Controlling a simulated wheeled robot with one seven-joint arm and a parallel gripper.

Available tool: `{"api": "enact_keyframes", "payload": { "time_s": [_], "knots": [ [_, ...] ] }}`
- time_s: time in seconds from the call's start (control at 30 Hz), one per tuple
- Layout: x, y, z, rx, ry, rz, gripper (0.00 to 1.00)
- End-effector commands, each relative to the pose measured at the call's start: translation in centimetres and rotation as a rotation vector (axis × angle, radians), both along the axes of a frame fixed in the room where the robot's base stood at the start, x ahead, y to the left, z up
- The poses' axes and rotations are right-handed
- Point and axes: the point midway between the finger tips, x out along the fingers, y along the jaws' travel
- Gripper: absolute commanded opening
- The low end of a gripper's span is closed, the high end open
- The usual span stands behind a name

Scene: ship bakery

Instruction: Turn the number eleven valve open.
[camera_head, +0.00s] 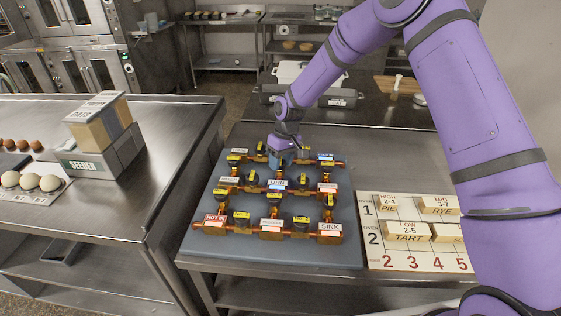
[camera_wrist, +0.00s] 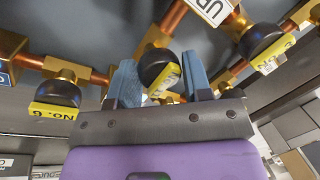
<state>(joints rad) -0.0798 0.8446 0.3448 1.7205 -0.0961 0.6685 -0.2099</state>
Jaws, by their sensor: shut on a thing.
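The copper pipe manifold with brass fittings and several black-handled valves lies on a grey-blue panel (camera_head: 345,245). Each visible valve carries a yellow number tag. My gripper (camera_head: 281,158) reaches down at the far middle of the manifold. In the wrist view its blue fingers stand either side of a black valve handle (camera_wrist: 156,66) and are shut on it. That handle's yellow tag (camera_wrist: 165,86) is partly hidden and its number cannot be read. A valve tagged No. 6 (camera_wrist: 55,112) is to the left, and another tagged valve (camera_wrist: 266,48) is to the right.
White labels such as SINK (camera_head: 330,228) mark pipe ends. A numbered board with label blocks (camera_head: 409,256) lies right of the panel. A steel table (camera_head: 110,225) at left holds a SEEDER box (camera_head: 92,164) and eggs. White and grey containers (camera_head: 300,75) stand behind the manifold.

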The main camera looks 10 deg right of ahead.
Motion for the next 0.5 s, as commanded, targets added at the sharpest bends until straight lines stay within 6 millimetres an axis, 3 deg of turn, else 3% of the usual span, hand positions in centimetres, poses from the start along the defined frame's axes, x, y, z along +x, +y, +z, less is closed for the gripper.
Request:
{"api": "enact_keyframes", "payload": {
  "time_s": [0.03, 0.07, 0.13, 0.5],
  "knots": [
    [0.1, -0.31, -0.07, -0.003, -0.001, -0.002, 0.21],
    [0.1, -0.31, -0.06, -0.003, -0.001, -0.002, 0.5],
    [0.08, -0.28, -0.06, -0.003, -0.001, -0.002, 0.66],
    [0.12, -0.17, 0.38, -0.001, -0.002, -0.001, 0.69]
  ]
}}
